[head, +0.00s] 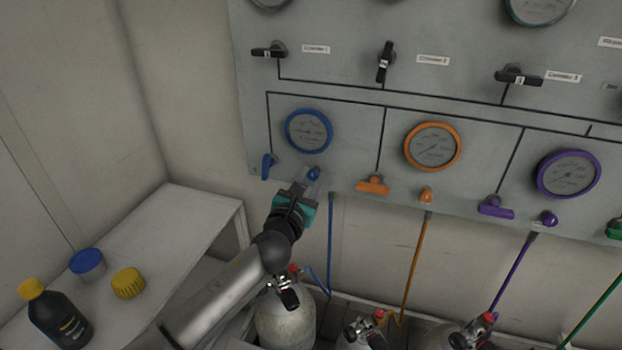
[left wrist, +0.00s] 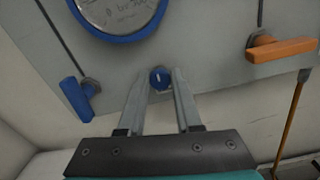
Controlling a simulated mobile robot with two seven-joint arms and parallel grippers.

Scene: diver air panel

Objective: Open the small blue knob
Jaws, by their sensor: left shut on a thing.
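The small blue knob (head: 313,173) is low on the grey panel, below the blue-rimmed gauge (head: 309,131) and right of the blue lever handle (head: 267,167). In the left wrist view the knob (left wrist: 160,78) sits between the tips of my left gripper (left wrist: 160,84), with a white mark on its face. My left gripper (head: 307,180) reaches up from below and is shut on the knob. The blue lever handle also shows at the left of the wrist view (left wrist: 77,98). My right gripper is not in view.
An orange handle (head: 373,185) and orange knob (head: 426,195) are to the right, then purple ones. Gas cylinders (head: 286,318) stand below the panel. A white table (head: 190,215) at left holds a dark bottle (head: 60,320), a blue lid (head: 87,263) and a yellow lid (head: 128,283).

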